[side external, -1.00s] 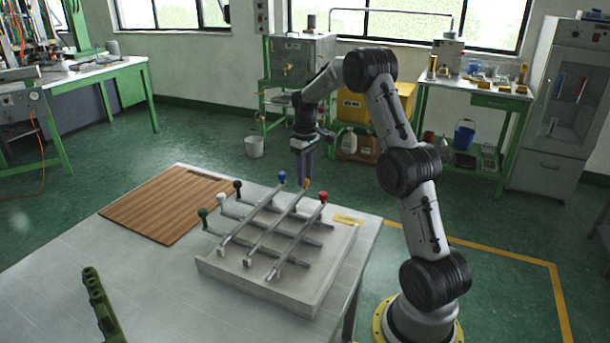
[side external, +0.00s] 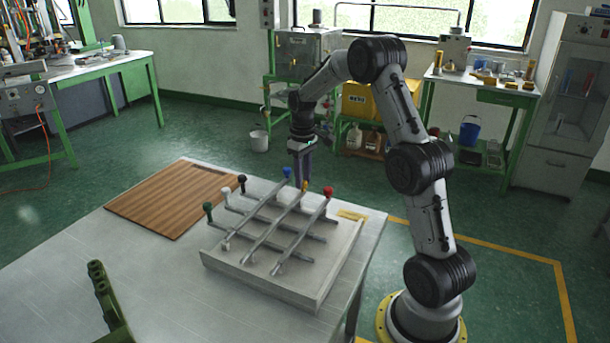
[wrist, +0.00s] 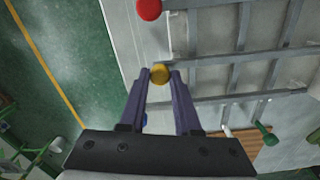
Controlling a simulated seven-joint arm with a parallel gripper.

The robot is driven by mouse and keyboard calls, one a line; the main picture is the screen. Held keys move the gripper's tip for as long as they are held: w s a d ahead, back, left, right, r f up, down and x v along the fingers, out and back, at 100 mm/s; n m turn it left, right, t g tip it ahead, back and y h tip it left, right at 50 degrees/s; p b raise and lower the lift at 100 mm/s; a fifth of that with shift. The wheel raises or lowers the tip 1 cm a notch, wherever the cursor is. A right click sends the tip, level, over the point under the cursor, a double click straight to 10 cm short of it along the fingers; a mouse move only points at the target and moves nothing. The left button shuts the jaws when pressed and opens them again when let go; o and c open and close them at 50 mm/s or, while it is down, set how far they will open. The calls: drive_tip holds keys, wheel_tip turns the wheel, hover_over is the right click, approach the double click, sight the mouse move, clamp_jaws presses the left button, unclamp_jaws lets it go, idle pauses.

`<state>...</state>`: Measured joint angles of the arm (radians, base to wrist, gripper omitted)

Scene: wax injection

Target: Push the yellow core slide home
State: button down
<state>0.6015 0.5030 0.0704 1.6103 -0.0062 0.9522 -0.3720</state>
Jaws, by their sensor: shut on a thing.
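The yellow core slide is a grey rod with a yellow knob (side external: 304,187), lying across the grey mould block (side external: 262,280). My gripper (side external: 303,182) points down over the block's far edge, with its purple fingers at the yellow knob. In the wrist view, the yellow knob (wrist: 160,75) sits between the fingertips, which are shut on it. There it sits slightly further in over the block than the red knob (wrist: 148,9). The fingers hide part of the knob in the side view. The rod's seating inside the block cannot be made out.
Blue (side external: 287,172) and red (side external: 328,191) knobs stand on parallel rods either side. Black (side external: 242,179), white (side external: 226,191) and green (side external: 207,207) knobs top crossing rods at the left. The table's front left is mostly clear.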

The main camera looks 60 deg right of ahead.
drive_tip(key=shift+a, duration=0.35)
drive_tip(key=c, duration=0.9)
unclamp_jaws()
drive_tip(key=o, duration=0.3)
drive_tip(key=shift+d, duration=0.1)
wheel_tip(320, 180, up, 12)
